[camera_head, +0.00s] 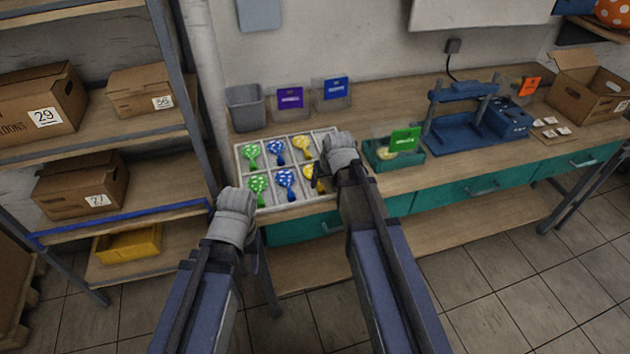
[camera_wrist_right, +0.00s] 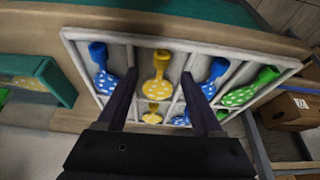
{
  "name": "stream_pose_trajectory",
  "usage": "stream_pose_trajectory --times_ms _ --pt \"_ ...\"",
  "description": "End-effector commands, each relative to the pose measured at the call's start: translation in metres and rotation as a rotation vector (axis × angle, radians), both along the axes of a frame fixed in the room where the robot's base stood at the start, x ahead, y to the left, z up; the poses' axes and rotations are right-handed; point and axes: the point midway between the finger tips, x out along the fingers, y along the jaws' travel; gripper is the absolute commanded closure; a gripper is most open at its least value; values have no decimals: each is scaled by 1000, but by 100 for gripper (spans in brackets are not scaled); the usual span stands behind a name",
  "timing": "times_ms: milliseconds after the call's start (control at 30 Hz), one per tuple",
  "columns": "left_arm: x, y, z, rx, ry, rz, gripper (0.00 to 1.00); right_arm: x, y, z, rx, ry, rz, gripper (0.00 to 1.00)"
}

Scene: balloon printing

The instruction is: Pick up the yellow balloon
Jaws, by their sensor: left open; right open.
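Two yellow balloons with white dots lie in the white divided tray (camera_head: 247,207). The far yellow balloon (camera_head: 303,155) is in plain sight; the near yellow balloon (camera_head: 308,171) is partly hidden by my right gripper (camera_head: 322,178). In the right wrist view, the open fingers of my right gripper (camera_wrist_right: 158,78) frame one yellow balloon (camera_wrist_right: 157,85) between them, with nothing held. Another yellow balloon (camera_wrist_right: 152,117) shows beyond it. My left gripper (camera_head: 236,202) hangs in front of the tray's near left corner, away from the balloons; its fingertips are hard to make out.
Green balloons (camera_head: 251,152) and blue balloons (camera_head: 277,150) fill neighbouring compartments. A grey bin (camera_head: 246,106) stands behind the tray. A teal holder (camera_head: 382,160) with a green card and a blue press (camera_head: 466,122) stand to the right. Shelves with boxes (camera_head: 84,184) are at left.

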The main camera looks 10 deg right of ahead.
Motion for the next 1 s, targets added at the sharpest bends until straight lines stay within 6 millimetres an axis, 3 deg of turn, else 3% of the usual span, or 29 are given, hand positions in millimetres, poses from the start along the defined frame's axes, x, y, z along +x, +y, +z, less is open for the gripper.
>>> stream_pose_trajectory --times_ms 233,600,867,1000 --pt "0 0 -8 0 0 0 50 5 1 -8 0 1 1 32" --pt "0 0 -46 0 0 0 50 25 4 -46 0 1 1 32" --pt "0 0 -45 0 0 0 50 25 4 -45 0 1 0 32" --pt "0 0 -45 0 0 0 50 25 4 -45 0 1 0 47"
